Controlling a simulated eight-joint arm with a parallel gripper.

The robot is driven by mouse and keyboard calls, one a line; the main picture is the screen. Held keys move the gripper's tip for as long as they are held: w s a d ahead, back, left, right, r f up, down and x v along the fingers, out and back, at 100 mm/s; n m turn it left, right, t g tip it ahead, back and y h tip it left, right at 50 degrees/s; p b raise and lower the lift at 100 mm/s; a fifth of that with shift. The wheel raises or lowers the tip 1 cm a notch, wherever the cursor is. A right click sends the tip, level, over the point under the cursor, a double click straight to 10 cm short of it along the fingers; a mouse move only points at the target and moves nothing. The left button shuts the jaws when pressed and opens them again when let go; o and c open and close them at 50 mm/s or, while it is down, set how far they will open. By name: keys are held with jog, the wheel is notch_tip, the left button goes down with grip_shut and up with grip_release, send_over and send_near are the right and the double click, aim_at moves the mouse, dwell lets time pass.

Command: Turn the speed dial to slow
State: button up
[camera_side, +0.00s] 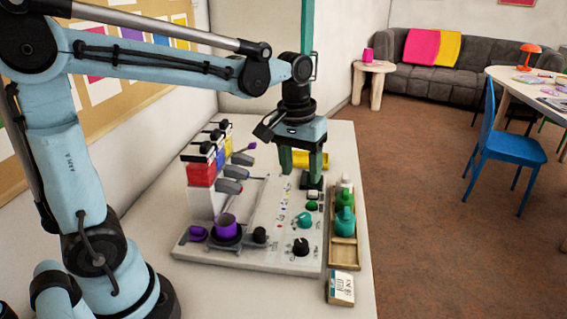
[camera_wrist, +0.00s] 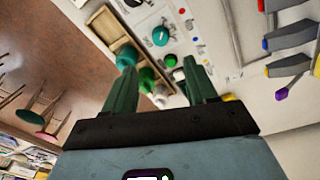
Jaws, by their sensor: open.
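The panel (camera_side: 265,255) carries two round dials on its right part. One is black (camera_side: 300,246) near the front edge, and one is teal (camera_side: 304,220) behind it. In the wrist view the teal dial (camera_wrist: 160,36) shows at the top centre, with the black dial (camera_wrist: 133,3) at the top edge. Their labels are too small to read, so I cannot tell which sets speed or where they point. My gripper (camera_side: 301,176) is open and empty, pointing down above the far end of the panel, behind both dials. Its green fingers also show in the wrist view (camera_wrist: 160,68).
A wooden tray (camera_side: 343,254) with teal and green bottles (camera_side: 345,221) stands along the panel's right side. A small box (camera_side: 341,288) lies in front of it.

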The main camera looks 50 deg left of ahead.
aim_at(304, 216)
jog(key=shift+n+g, duration=0.4)
jog(key=shift+g, duration=0.2)
jog(key=f, duration=0.4)
jog(key=w+f, duration=0.1)
jog(key=f, duration=0.7)
jog(key=shift+w+f, duration=0.3)
jog(key=shift+f, duration=0.1)
jog(key=c, duration=1.1)
jog(key=shift+o, duration=0.2)
